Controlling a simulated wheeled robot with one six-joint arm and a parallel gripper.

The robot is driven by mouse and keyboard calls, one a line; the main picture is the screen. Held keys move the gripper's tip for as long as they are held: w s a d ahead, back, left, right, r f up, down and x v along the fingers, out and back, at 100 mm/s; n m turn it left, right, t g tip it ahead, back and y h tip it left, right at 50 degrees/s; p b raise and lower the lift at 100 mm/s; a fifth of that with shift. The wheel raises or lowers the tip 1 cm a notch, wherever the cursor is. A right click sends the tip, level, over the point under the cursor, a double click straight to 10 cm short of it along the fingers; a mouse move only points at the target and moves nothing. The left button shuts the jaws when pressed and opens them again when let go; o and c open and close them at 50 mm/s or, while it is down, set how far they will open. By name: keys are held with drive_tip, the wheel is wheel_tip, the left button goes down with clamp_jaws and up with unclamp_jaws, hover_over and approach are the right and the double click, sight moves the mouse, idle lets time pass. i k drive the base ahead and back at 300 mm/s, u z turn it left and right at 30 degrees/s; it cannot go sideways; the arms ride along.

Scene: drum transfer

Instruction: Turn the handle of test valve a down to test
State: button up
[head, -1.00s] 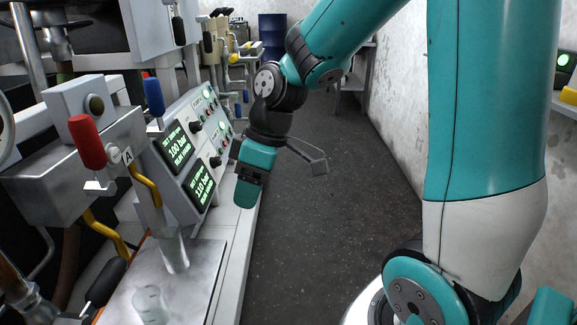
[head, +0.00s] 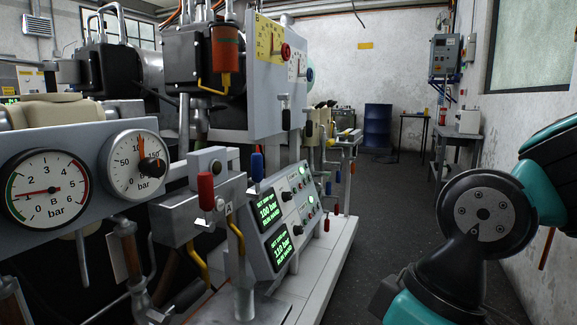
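The block of test valve a (head: 228,209) carries a letter A and stands left of centre in the head view. A red handle (head: 206,190) stands roughly upright at its front, with a small pale plate below it. A blue handle (head: 257,167) stands upright just behind the block, to its right. Bent yellow levers (head: 197,262) hang beneath the block. Nothing of mine touches these handles. My gripper is not in view; only teal and dark arm parts show at the right edge.
Two gauges (head: 45,188) are on a grey panel at the left. Green displays (head: 269,209) reading 100 bar and 110 bar sit on a sloped console right of the valve. A blue drum (head: 378,128) stands at the back. Dark floor (head: 375,205) is clear right of the bench.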

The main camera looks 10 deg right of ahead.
sight(257, 176)
drive_tip(key=z, duration=1.35)
drive_tip(key=i, duration=0.65)
drive_tip(key=u, duration=2)
